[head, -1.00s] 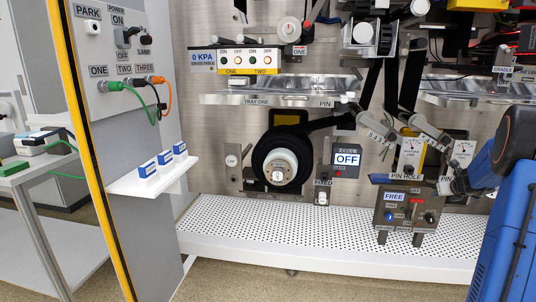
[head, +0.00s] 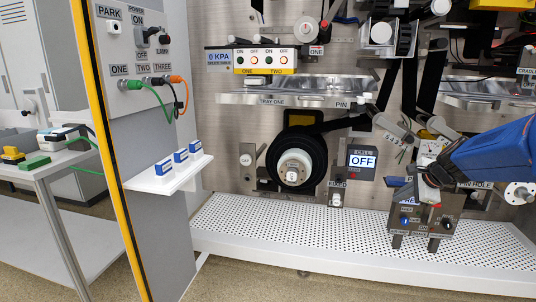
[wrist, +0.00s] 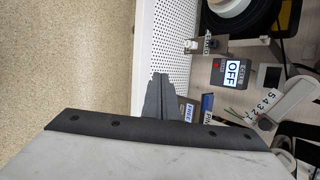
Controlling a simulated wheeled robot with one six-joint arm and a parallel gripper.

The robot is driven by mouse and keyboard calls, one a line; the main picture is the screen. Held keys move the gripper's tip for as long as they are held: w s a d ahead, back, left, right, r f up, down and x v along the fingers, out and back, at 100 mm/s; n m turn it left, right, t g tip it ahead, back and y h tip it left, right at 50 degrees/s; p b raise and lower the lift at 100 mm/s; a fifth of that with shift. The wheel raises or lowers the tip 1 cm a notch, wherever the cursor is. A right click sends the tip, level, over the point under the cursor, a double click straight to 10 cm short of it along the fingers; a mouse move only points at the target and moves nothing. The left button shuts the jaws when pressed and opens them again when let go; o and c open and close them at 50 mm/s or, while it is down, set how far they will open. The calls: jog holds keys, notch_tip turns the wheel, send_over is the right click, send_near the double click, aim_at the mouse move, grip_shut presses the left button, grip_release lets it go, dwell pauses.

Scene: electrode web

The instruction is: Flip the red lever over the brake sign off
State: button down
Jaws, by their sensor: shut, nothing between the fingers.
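The dark control box (head: 420,222) stands on legs on the white perforated shelf, at the lower right of the head view. A small red piece (head: 436,205), seemingly the red lever, shows on its front; its position is hard to tell. No brake lettering is legible. The box's FREE sign (wrist: 188,112) shows in the wrist view, next to my gripper's fingers; in the head view my gripper covers most of it. My gripper (wrist: 160,78) is shut and empty. In the head view my gripper (head: 424,190) is in front of the box's upper part; contact cannot be told.
The OFF display (head: 362,160) and the large black reel (head: 296,162) are left of the box. The metal tray (head: 310,90) is above. The perforated shelf (head: 290,232) is clear left of the box. The pin hole plate is partly behind my arm.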

jog(key=s+a+n+g, duration=0.1)
jog(key=s+a+n, duration=0.45)
jog(key=s, duration=0.35)
jog(key=s+a+n+g, duration=0.1)
jog(key=s+a+n, duration=0.4)
jog(key=s+a, duration=0.3)
jog(key=s+f+n+h, duration=0.1)
jog(key=s+f+n, duration=0.2)
jog(key=s, duration=0.6)
jog(key=s+f+n+g, duration=0.1)
jog(key=s+f+n, duration=0.2)
jog(key=s+n, duration=0.3)
jog(key=shift+s+a+f+n+h, duration=0.15)
jog(key=shift+s+a+n+h, duration=0.2)
jog(key=shift+s, duration=1.4)
jog(key=shift+d, duration=0.1)
